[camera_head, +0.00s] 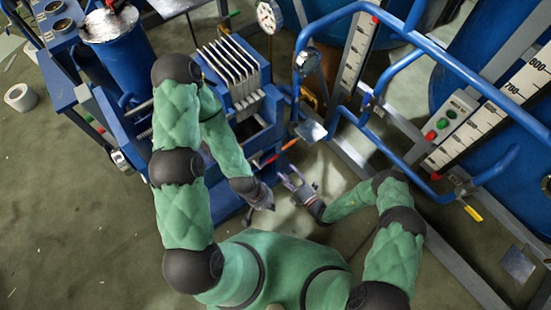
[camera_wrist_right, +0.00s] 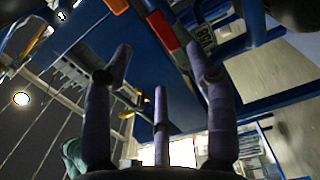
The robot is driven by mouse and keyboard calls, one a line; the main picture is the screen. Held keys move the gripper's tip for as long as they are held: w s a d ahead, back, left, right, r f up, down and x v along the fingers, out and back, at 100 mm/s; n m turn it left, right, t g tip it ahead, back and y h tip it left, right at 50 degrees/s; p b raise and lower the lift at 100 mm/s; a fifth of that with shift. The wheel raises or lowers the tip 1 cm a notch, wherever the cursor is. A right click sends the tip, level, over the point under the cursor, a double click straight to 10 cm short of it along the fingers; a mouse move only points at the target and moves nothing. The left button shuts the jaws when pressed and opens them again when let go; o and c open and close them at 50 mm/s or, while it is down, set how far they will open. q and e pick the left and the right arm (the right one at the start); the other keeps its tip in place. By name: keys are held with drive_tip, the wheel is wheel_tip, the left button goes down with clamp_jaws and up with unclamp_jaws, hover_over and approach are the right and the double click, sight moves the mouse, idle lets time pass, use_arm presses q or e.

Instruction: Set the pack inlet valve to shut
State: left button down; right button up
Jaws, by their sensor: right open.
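A lever with a red-orange handle (camera_head: 280,151) sticks out beside the blue plate pack frame; it may be the pack inlet valve, but I cannot read a label that says so. In the right wrist view a red handle (camera_wrist_right: 162,31) is seen beyond the fingers, near the top. My right gripper (camera_head: 291,179) is open and empty, a little below the red-orange handle and apart from it. Its spread fingers (camera_wrist_right: 160,75) fill the middle of the wrist view. My left gripper (camera_head: 265,203) hangs just left of and below the right one; its finger opening is too small to tell.
The plate pack (camera_head: 232,70) stands at upper middle. Blue pipe rails (camera_head: 455,70) and a scale (camera_head: 505,95) are at the right. A yellow-handled lever (camera_head: 471,211) is at lower right. A button box (camera_head: 444,126) is nearby. Open floor (camera_head: 80,210) lies at left.

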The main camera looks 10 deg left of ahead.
sight(274, 159)
drive_tip(key=b+x, duration=0.2)
drive_tip(key=x, duration=0.7)
drive_tip(key=shift+s+f+b, duration=0.1)
drive_tip(key=shift+b, duration=0.25)
drive_tip(key=shift+w+a, duration=0.35)
drive_tip(key=shift+a, duration=0.1)
clamp_jaws()
